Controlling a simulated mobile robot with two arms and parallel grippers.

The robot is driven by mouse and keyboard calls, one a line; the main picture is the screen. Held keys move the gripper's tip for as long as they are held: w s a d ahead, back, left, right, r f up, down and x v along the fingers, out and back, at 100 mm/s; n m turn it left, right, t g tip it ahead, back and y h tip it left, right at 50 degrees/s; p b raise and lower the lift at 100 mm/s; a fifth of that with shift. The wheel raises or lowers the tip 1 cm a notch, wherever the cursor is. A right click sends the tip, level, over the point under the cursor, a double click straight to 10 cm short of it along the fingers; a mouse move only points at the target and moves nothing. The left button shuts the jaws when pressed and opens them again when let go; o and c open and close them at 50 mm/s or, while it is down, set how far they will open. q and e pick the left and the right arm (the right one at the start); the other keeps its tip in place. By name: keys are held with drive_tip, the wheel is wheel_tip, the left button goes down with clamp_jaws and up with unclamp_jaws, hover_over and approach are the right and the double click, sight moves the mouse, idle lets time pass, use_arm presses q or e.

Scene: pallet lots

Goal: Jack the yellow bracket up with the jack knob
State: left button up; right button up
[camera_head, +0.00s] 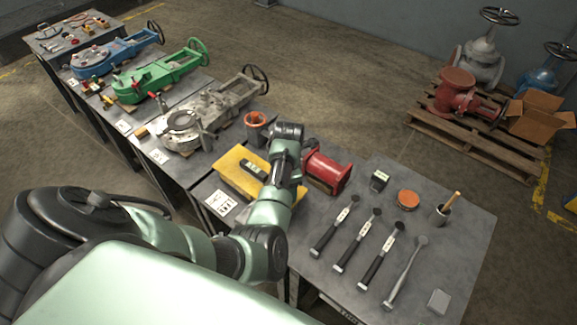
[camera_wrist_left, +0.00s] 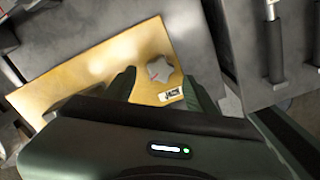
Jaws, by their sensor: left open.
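The yellow bracket (camera_head: 229,179) is a flat yellow plate on the dark bench, partly covered by my left arm in the head view. It fills the middle of the left wrist view (camera_wrist_left: 78,72). The jack knob (camera_wrist_left: 160,69) is a grey, lobed knob on the plate, with a small white label (camera_wrist_left: 171,96) beside it. My left gripper (camera_wrist_left: 158,76) is open, one finger on each side of the knob. I cannot tell whether the fingers touch it. The knob cannot be made out in the head view. My right gripper is not in view.
A red flanged spool (camera_head: 327,172) stands right of my arm. An orange-rimmed bin (camera_head: 256,122) and a grey valve (camera_head: 205,112) stand behind. A loaded pallet (camera_head: 470,140) is far right.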

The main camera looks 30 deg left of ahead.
use_arm(q)
drive_tip(key=shift+f, duration=1.5)
clamp_jaws()
drive_tip(key=shift+m, duration=0.3)
